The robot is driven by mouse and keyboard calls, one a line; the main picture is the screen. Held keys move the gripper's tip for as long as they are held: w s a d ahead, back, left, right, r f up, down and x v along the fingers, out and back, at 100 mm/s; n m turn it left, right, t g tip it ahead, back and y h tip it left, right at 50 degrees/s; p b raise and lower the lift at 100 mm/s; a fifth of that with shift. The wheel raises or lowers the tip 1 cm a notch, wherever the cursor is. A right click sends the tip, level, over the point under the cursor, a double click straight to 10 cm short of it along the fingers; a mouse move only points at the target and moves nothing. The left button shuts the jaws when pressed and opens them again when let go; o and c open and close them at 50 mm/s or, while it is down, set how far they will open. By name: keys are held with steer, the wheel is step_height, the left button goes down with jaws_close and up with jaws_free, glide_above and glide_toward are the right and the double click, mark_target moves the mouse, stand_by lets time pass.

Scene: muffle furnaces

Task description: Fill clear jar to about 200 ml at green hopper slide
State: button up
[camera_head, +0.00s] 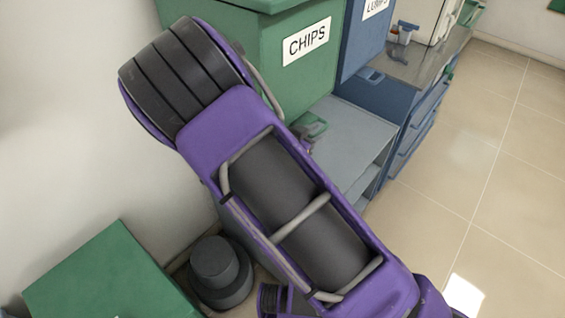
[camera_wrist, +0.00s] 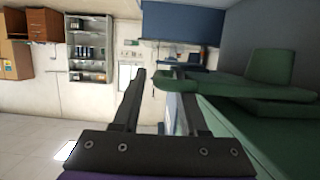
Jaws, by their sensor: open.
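The green hopper (camera_head: 290,75) stands at the top centre of the head view, with a white label reading CHIPS. A small green part (camera_head: 311,127), which looks like its slide or outlet, shows below its front, partly hidden by my arm. In the wrist view, my gripper (camera_wrist: 162,78) is open, with no object clearly held between its two dark fingers. A flat green part (camera_wrist: 235,88) lies just right of the fingertips there; I cannot tell whether they touch. My gripper is hidden in the head view. I cannot make out the clear jar in either view.
A blue hopper (camera_head: 365,45) with a partly cut-off label stands right of the green one. A grey shelf (camera_head: 350,135) lies below the hoppers. A green box (camera_head: 105,275) is at lower left. The tiled floor (camera_head: 500,160) at right is clear.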

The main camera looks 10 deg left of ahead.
steer(key=p+v, duration=0.1)
steer(key=v, duration=1.2)
